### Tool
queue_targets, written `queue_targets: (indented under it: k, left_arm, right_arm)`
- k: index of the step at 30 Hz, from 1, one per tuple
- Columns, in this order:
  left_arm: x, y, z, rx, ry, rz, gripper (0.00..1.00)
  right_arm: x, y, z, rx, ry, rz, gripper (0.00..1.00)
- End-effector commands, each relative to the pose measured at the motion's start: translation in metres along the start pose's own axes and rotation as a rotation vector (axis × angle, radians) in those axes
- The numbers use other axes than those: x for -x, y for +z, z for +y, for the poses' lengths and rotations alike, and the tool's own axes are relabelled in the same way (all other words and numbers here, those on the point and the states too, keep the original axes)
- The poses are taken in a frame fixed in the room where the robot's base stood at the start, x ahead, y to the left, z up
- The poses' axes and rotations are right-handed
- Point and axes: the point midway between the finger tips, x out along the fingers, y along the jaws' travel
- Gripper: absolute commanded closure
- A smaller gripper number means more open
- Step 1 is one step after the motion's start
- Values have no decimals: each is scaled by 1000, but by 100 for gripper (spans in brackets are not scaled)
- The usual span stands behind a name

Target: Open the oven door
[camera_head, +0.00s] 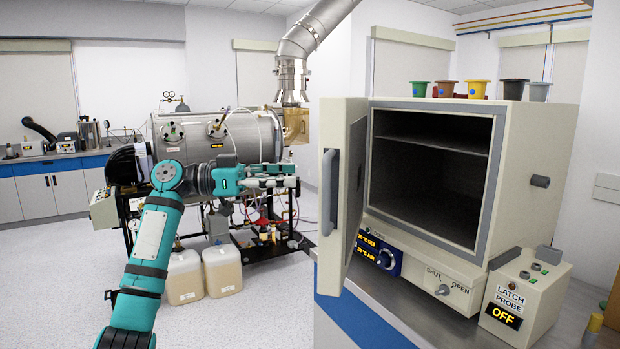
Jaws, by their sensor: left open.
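The oven (535,170) is a cream box on a bench at the right. Its door (343,230) is hinged on the left side and stands wide open, swung out toward me. The dark interior (425,185) with a shelf (435,146) is exposed and looks empty. A grey vertical handle (329,190) is on the door's outer face. My left gripper (293,182) is left of the handle, pointing right, open and empty, with a visible gap between them. My right gripper is not in view.
A latch probe box (525,300) reading OFF stands at the oven's front right corner. Several coloured cups (477,89) sit on top of the oven. A steel burner chamber (240,135) with pipes and two jugs (222,271) stands behind my left arm. Floor at left is clear.

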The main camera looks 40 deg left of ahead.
Motion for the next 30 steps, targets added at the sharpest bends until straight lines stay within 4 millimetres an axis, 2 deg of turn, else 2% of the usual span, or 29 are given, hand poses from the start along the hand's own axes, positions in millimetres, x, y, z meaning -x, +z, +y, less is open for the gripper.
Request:
queue_targets:
  k: [3,6,14,20,22,23,24,26,29,30]
  left_arm:
    - [14,1,-1,2,-1,-1,60]
    - [20,1,-1,2,0,-1,60]
    - [22,1,0,1,1,-1,60]
    - [21,2,-1,2,0,-3,83]
    - [14,12,-2,11,-6,-23,93]
    - [9,21,-4,18,-11,-41,96]
    - [-1,38,-6,31,-22,-76,100]
    - [-20,75,-10,55,-49,-153,100]
    - [-56,160,-10,94,-110,-322,100]
    - [-68,196,-7,104,-138,-392,100]
  right_arm:
    - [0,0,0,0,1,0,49]
    - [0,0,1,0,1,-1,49]
    - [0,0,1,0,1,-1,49]
    - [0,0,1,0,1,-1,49]
    - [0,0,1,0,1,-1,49]
    - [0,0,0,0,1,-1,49]
    - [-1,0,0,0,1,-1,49]
    - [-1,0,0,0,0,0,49]
    - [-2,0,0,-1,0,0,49]
    - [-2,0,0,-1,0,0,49]
